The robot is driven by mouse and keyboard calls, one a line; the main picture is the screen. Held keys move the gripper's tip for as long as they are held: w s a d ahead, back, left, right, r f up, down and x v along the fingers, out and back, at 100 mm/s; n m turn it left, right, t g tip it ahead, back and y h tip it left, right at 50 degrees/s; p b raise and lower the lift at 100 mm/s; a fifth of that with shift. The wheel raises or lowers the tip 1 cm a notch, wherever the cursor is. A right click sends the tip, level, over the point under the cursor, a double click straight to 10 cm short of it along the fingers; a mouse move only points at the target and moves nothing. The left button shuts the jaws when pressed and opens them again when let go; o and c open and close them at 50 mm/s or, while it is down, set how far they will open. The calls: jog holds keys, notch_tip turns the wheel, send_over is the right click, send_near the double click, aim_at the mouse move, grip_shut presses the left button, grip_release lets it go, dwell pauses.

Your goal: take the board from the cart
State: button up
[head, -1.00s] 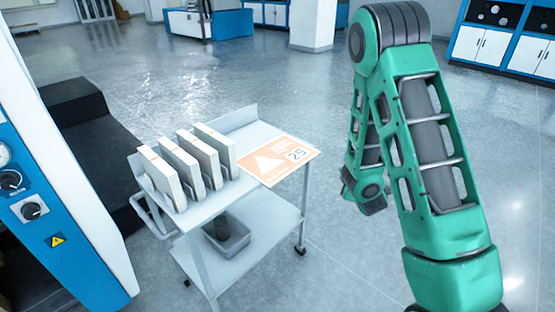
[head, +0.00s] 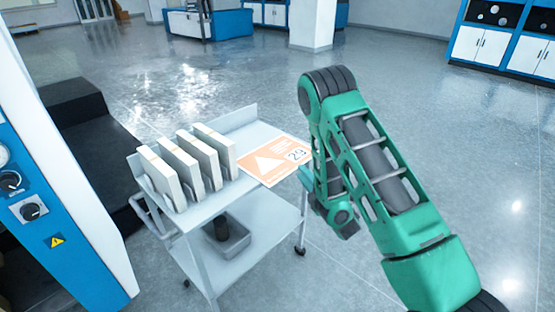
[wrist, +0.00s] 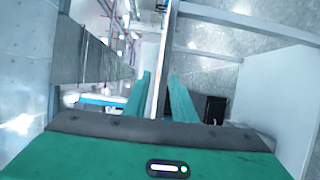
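The board (head: 272,163) is a flat orange-and-white sheet with a white triangle and the number 29. It lies flat on the right end of the cart's top shelf, its right part reaching past the shelf edge. The cart (head: 205,218) is light grey with two shelves. In the wrist view my gripper (wrist: 160,75) has two green fingers standing apart, with a thin pale edge between them. I cannot tell whether that edge is the board or the shelf. In the head view my green arm is just right of the board and hides the fingertips.
Several white upright blocks (head: 180,172) stand on the cart's left half. A grey bin (head: 226,240) sits on the lower shelf. A blue-and-white machine (head: 60,190) and a dark step (head: 85,135) are to the left. Open floor (head: 480,130) lies to the right.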

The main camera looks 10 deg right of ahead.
jog(key=shift+x, duration=2.75)
jog(key=shift+a, duration=0.1)
grip_shut()
